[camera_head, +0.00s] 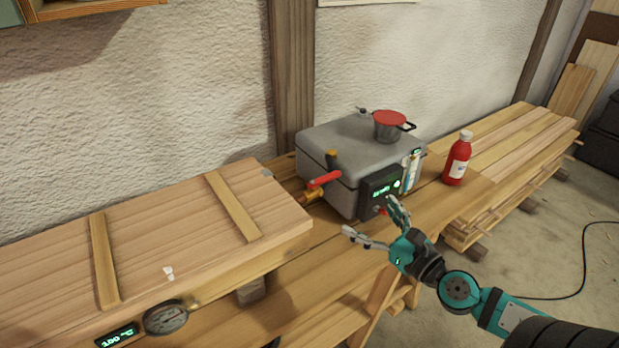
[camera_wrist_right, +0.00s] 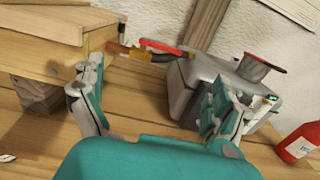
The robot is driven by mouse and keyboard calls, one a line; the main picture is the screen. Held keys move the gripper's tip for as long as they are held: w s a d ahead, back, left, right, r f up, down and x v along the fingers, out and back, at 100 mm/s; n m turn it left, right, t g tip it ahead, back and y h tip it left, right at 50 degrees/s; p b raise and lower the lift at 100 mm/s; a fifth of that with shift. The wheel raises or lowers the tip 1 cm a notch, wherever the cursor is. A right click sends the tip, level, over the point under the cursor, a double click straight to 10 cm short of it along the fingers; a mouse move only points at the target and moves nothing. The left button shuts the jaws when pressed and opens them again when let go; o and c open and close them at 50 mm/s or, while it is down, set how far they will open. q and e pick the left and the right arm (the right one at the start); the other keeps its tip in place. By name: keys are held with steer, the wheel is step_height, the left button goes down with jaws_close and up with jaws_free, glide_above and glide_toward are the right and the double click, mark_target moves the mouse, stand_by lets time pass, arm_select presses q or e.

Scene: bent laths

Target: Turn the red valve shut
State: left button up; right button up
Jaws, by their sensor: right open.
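The red valve lever (camera_head: 325,180) sits on a brass pipe (camera_head: 313,195) at the left side of a grey metal box (camera_head: 355,145) on the bench. In the wrist view the lever (camera_wrist_right: 162,46) lies above the brass fitting and looks roughly in line with the pipe. My right gripper (camera_head: 370,215) is open and empty, in front of the box and to the right of and below the lever. In the wrist view its fingers (camera_wrist_right: 158,78) are spread, with the lever beyond them and nothing between them. My left gripper is not in view.
Bare bench (camera_head: 310,268) lies between.

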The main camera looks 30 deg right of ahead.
mark_target(327, 180)
steer(key=shift+w+a+p, duration=0.15)
steer(key=shift+w+p, duration=0.65)
steer(key=shift+w, duration=2.05)
steer(key=shift+w+a+p, duration=0.2)
steer(key=shift+w+p, duration=0.55)
steer(key=shift+w, duration=2.05)
steer(key=shift+w+a+p, duration=0.15)
steer(key=shift+w+p, duration=0.65)
steer(key=shift+w, duration=2.05)
